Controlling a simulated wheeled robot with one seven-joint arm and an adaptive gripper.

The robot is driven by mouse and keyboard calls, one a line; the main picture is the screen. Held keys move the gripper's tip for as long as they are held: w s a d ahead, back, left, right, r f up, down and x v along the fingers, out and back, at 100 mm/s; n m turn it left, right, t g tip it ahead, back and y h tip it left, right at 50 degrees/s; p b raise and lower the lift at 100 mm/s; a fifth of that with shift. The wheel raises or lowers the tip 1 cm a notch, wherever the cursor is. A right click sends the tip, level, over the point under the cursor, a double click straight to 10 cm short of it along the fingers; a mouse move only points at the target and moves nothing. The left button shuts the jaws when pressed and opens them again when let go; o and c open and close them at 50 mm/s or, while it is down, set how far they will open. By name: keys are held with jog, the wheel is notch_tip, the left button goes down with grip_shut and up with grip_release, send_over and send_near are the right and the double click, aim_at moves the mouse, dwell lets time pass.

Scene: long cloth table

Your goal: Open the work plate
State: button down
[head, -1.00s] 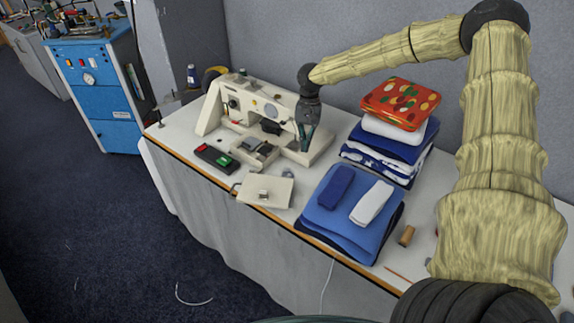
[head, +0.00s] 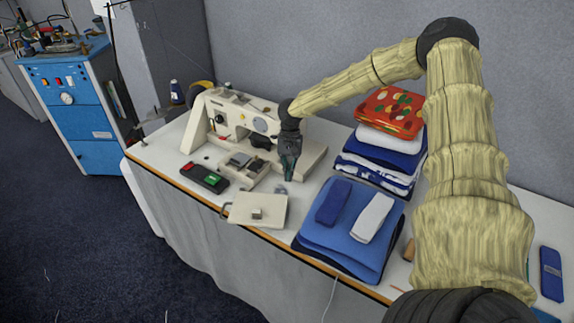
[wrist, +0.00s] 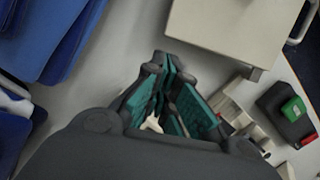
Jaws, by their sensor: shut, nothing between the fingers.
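A cream sewing machine (head: 236,108) stands at the back of the table. A flat cream plate (head: 272,205), which looks like the work plate, sits in front of it at the table's front edge. It has a small square knob on top and a loop handle at its left. I cannot tell whether it is joined to the machine. My gripper (head: 288,176) is shut and empty, pointing down just behind the plate's right side, apart from it. In the wrist view, the plate (wrist: 225,25) is at the top right, beyond my fingers (wrist: 172,78).
A black box with red and green buttons (head: 204,177) lies left of the plate. Folded blue cloth (head: 335,245) with two small bundles lies right of it. A tall cloth stack (head: 385,140) stands behind. A narrow strip of table is clear around my gripper.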

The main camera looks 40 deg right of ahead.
jog(key=shift+p+x, duration=0.95)
jog(key=shift+x, duration=1.9)
jog(key=shift+f, duration=0.1)
